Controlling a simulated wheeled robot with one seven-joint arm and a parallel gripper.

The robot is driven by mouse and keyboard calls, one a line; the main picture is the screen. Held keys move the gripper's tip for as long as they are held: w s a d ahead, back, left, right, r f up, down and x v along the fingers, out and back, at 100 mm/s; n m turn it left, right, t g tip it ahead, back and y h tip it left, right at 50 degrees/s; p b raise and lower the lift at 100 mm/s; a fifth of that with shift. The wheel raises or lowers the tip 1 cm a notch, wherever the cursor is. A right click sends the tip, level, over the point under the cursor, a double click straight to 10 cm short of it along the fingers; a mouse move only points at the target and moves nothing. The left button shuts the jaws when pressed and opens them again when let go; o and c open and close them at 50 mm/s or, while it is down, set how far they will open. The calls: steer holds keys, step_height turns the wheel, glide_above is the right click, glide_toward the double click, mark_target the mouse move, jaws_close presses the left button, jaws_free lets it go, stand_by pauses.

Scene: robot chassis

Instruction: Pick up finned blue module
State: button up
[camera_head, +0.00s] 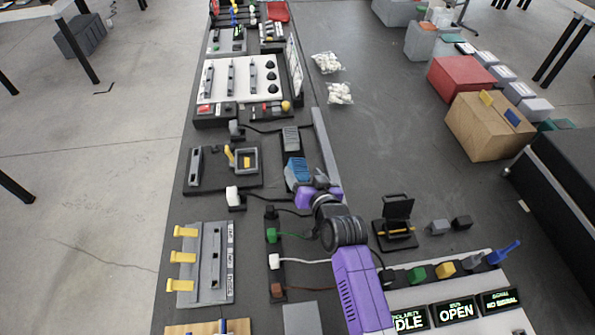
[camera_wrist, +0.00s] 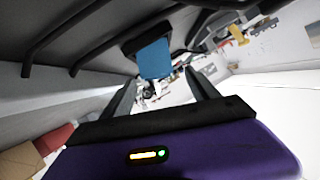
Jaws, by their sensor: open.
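The finned blue module (camera_head: 297,170) sits near the middle of the long dark bench, with ridges on its blue top and a grey part at its lower end. In the wrist view a blue block (camera_wrist: 154,59) in a dark surround shows beyond my fingers, and it looks like the same module. My gripper (camera_wrist: 163,92) is open, its two dark fingers spread with nothing between them. In the head view my purple arm reaches up from the lower right, and its end is right beside the module. The fingertips are hard to make out there, so I cannot tell whether they touch it.
A grey finned block (camera_head: 291,139) stands just behind the module. A black fixture with a yellow part (camera_head: 243,160) lies to the left. A black open-lidded box (camera_head: 396,222) and display panels (camera_head: 455,311) are to the right.

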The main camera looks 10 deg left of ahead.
mark_target(301, 168)
steer(key=shift+x, duration=1.55)
steer(key=shift+d, duration=0.1)
steer(key=shift+c, duration=0.4)
jaws_close()
